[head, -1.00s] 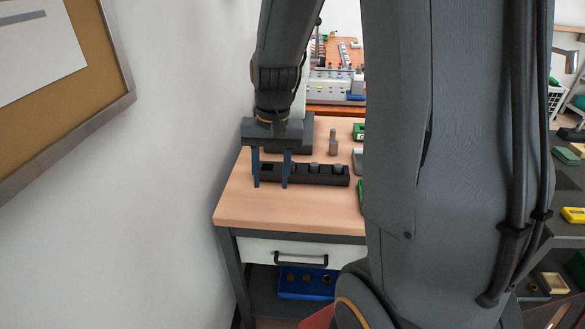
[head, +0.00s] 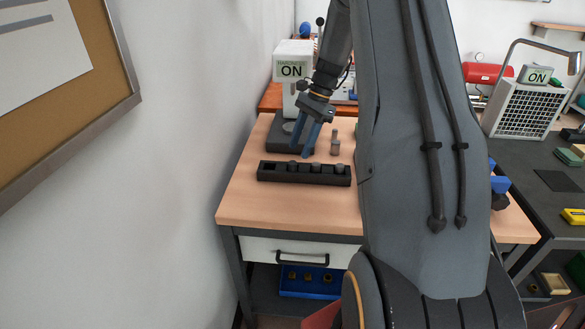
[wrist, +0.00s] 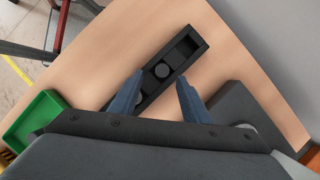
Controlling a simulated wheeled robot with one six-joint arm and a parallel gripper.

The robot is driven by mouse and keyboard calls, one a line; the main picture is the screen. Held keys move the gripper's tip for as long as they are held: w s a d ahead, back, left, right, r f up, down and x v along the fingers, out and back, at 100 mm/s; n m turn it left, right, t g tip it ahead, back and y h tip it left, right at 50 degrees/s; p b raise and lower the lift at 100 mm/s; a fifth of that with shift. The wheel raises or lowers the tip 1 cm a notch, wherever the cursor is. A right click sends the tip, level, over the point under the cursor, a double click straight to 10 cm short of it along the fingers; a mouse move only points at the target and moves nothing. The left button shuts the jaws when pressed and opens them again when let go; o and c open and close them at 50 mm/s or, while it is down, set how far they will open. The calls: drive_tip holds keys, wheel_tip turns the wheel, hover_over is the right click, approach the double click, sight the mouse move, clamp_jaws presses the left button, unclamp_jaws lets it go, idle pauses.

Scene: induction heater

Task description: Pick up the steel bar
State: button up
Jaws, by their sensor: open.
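A long black rack (head: 264,174) lies on the wooden table, with several slots in a row. Grey round bar ends show in it, one at the right end (head: 341,169); its leftmost slot looks empty. My gripper (head: 300,154) is open, tilted, with blue fingers pointing down just above and behind the rack. In the wrist view the left finger of my gripper (wrist: 160,76) partly hides another grey end. I cannot tell which piece is the steel bar.
A small upright grey piece (head: 335,142) stands behind the rack's right end. A green tray (wrist: 37,119) shows in the wrist view. The table front (head: 270,207) is clear.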

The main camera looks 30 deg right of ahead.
sight(292, 162)
drive_tip(key=shift+w+p+x, duration=0.15)
drive_tip(key=shift+p+x, duration=0.45)
drive_tip(key=shift+x, duration=0.7)
drive_tip(key=shift+w+p+x, duration=0.15)
drive_tip(key=shift+p+x, duration=0.45)
drive_tip(key=shift+x, duration=0.65)
drive_tip(key=shift+a+r, duration=0.1)
drive_tip(key=shift+a, duration=0.05)
clamp_jaws()
